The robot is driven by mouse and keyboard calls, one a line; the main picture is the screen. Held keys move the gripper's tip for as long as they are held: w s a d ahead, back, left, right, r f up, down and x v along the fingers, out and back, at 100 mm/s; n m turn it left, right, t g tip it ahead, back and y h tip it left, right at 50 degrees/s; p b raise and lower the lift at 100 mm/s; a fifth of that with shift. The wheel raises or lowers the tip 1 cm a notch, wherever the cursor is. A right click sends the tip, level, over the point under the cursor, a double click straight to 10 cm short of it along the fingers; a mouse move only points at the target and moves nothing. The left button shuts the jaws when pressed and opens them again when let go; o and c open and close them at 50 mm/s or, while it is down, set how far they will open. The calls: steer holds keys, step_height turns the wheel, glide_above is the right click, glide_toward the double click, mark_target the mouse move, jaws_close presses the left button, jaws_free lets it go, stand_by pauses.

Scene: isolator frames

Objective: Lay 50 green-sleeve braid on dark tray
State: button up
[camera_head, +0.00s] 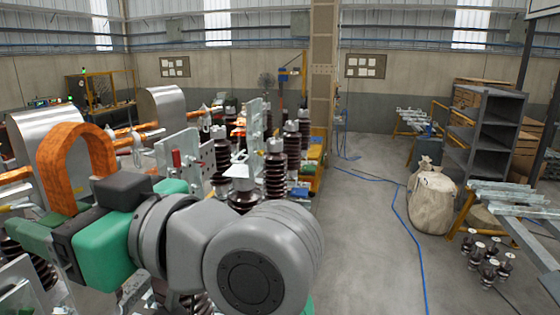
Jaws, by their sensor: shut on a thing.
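A copper-orange woven braid (75,155), bent into an upright arch, stands at the left, just beyond my gripper. I see no green sleeve on its visible part; its lower ends are hidden. My gripper (55,240), with green and black parts, reaches in from the lower middle and points left. It is shut on the braid, but my gripper's body hides the contact and the fingertips are not clear. I cannot make out a dark tray in this view.
Brown ribbed insulators (275,170) and upright metal plates (175,160) crowd the space behind my arm. A grey shelf (485,130), a sack (432,200) and a rack of metal bars (510,195) stand at the right. Open floor (360,240) with a blue hose lies between.

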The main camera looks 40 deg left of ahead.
steer(key=w+d+f+m+t+p, duration=0.1)
steer(key=w+f+m+t, duration=0.2)
steer(key=w+f+t, duration=0.4)
steer(key=w+f+m+t, duration=0.3)
steer(key=w+f, duration=0.1)
steer(key=w, duration=0.6)
steer(key=w+d+f+m+t+h+p, duration=0.1)
steer(key=w+d+f+m+t+h, duration=0.2)
steer(key=f, duration=0.5)
steer(key=w+d+f+m+t, duration=0.3)
steer(key=w+d+f+t, duration=0.1)
steer(key=f, duration=0.3)
steer(key=s+d+f+m+t+h+p, duration=0.1)
steer(key=s+d+f+m+t+h, duration=0.25)
steer(key=d+f, duration=0.7)
steer(key=s+d+f+m+t+h+p, duration=0.1)
steer(key=d+f+m+t+h, duration=0.25)
steer(key=d+f+h, duration=0.7)
steer(key=s+d+f+m, duration=0.2)
steer(key=s+d+f, duration=0.4)
steer(key=f, duration=0.2)
steer(key=shift+f+m, duration=0.25)
steer(key=shift+m, duration=0.15)
